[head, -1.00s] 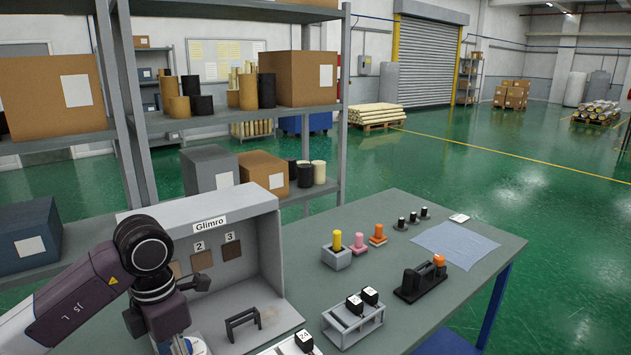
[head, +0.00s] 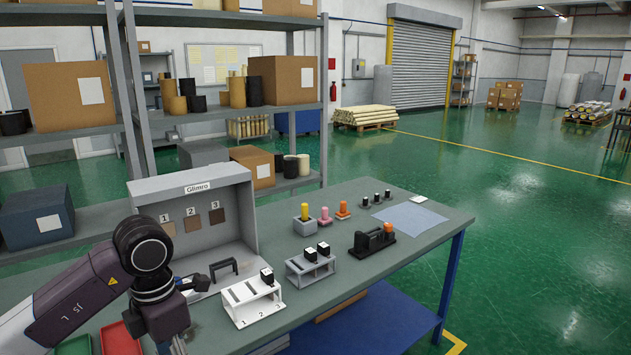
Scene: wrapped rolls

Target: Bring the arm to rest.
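My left arm comes in from the lower left, its dark wrist (head: 160,305) bent downward over the near left part of the workbench (head: 345,310). Only a sliver of my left gripper (head: 178,346) shows at the bottom edge. Its fingertips are cut off, so I cannot tell whether it is open or shut or holds anything. My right arm and gripper are not in view.
A grey booth marked Glimro (head: 195,188) stands behind my wrist. A white slotted rack (head: 252,303), a grey rack (head: 310,269) and a black holder (head: 372,241) stand to its right. Red (head: 120,340) and green (head: 75,346) trays lie lower left. Open floor is at right.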

